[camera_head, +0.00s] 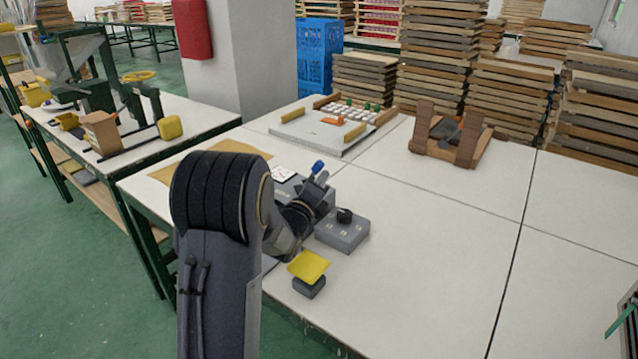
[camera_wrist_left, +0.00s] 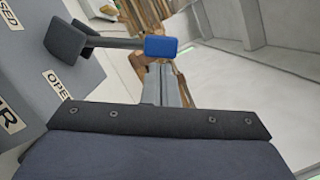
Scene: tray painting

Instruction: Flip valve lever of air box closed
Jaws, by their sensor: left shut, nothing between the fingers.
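The grey air box (camera_head: 283,173) stands at the table's left edge in the head view, mostly hidden behind my left arm. In the left wrist view the box (camera_wrist_left: 85,75) fills the left side, with an "OPEN" label and a cut-off label ending in "SED". Its valve lever has a dark hub and bar and a blue tip (camera_wrist_left: 161,46); the bar points right in that view. The blue tip also shows in the head view (camera_head: 318,167). My left gripper (camera_wrist_left: 164,72) is shut and empty, with its fingertips close by the blue tip; contact is unclear. My right gripper is out of view.
A grey box with a black knob (camera_head: 343,230) and a yellow pad on a dark base (camera_head: 309,268) stand near my left arm. A white tray (camera_head: 315,135) and a wooden stand (camera_head: 450,137) are farther back.

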